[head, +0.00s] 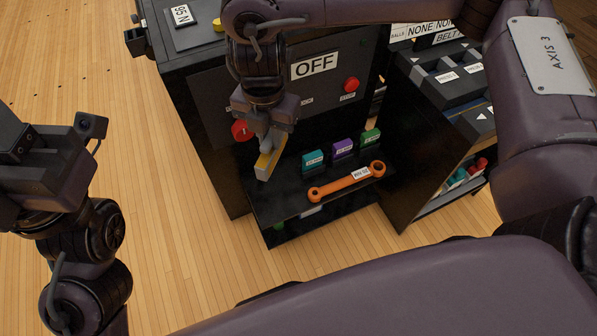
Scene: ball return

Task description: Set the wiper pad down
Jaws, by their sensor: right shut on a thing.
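My right gripper (270,138) points down over the left part of a black shelf (290,207) at the front of the dark machine. It is shut on the wiper pad (267,166), a yellow and grey block. The pad's lower end is close to the shelf's left side; I cannot tell whether it touches. The fingers hide the pad's upper part. My left arm is at the left edge, off to the side of the machine, and its jaw opening cannot be made out.
On the shelf are teal (313,160), purple (343,148) and green (371,138) labelled blocks, with an orange wrench (345,182) in front of them. A dark cabinet (425,150) stands right. Wooden floor (170,200) is clear at left.

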